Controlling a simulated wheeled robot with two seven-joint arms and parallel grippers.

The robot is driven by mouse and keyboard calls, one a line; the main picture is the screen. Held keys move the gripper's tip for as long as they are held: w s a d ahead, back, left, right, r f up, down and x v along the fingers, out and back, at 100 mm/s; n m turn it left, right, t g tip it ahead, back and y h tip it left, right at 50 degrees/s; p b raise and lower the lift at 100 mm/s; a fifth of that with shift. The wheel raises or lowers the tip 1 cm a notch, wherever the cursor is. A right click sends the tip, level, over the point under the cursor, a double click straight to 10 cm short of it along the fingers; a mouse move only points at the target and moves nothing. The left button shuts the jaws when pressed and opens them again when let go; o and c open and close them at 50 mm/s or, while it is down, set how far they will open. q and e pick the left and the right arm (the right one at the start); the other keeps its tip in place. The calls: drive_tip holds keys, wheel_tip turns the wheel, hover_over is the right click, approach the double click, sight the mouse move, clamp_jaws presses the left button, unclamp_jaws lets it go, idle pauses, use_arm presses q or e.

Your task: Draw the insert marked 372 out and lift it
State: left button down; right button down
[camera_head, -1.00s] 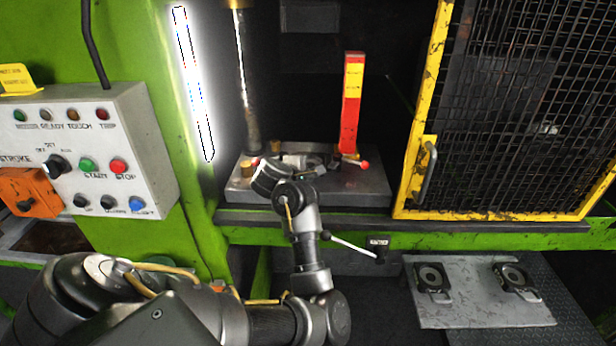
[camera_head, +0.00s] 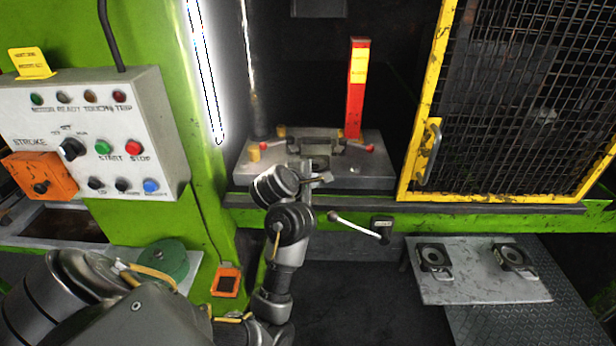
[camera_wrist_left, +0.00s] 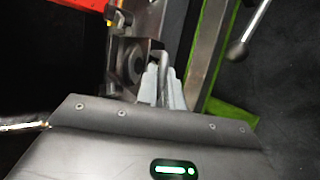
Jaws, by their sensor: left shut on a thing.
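The insert (camera_wrist_left: 128,62), a grey metal piece with a round ring, lies just beyond my left gripper in the left wrist view. No number can be read on it. My left gripper (camera_wrist_left: 165,84) is shut on the insert's handle. In the head view, the left gripper (camera_head: 322,178) is at the front edge of the press bed (camera_head: 365,178), partly hidden by my wrist. A small grey part of the insert (camera_head: 316,162) shows between the gripper and the die holder (camera_head: 316,136). I cannot tell whether it touches the bed. My right gripper is not in view.
A red post (camera_head: 355,95) stands behind the bed. A yellow-framed mesh guard (camera_head: 425,110) is at right. Two ringed inserts (camera_head: 435,258) (camera_head: 513,257) lie on a grey shelf (camera_head: 475,287). A control box (camera_head: 120,180) is at left.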

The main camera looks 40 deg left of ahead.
use_arm(q)
drive_tip(key=shift+s+d, duration=0.1)
drive_tip(key=shift+d, duration=0.15)
drive_tip(key=c, duration=1.5)
unclamp_jaws()
drive_tip(key=shift+o, duration=0.2)
